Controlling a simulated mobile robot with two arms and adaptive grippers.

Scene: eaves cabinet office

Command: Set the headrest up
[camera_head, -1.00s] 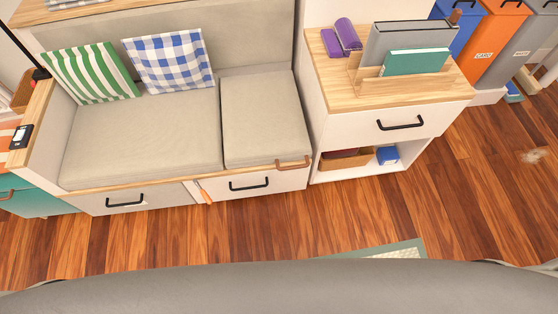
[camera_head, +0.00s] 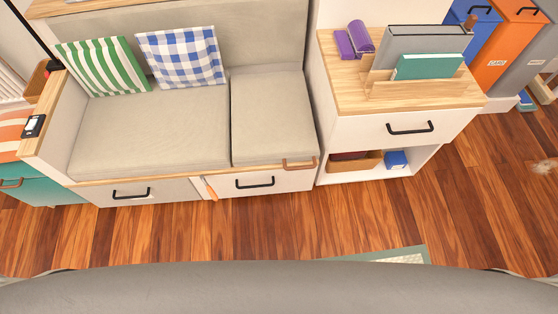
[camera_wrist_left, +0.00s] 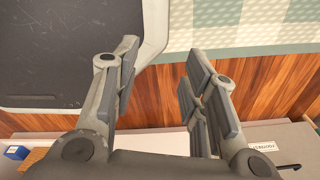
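A grey cushioned bench (camera_head: 160,130) stands in the head view, with a separate right-hand seat cushion (camera_head: 272,115) lying flat. A brown strap-like handle (camera_head: 299,165) sits at that cushion's front right corner. I cannot tell for sure which part is the headrest; this separate panel may be it. My left gripper (camera_wrist_left: 162,62) shows in the left wrist view, open and empty, above the wooden floor and away from the bench. My right gripper is in neither view.
A white cabinet (camera_head: 350,128) with a drawer and open shelf stands right of the bench. Green-striped (camera_head: 103,66) and blue-checked (camera_head: 180,57) pillows lean on the backrest. Coloured bins (camera_head: 509,38) stand at the far right. Wooden floor (camera_head: 260,228) in front is clear, with a mat (camera_head: 400,256) nearby.

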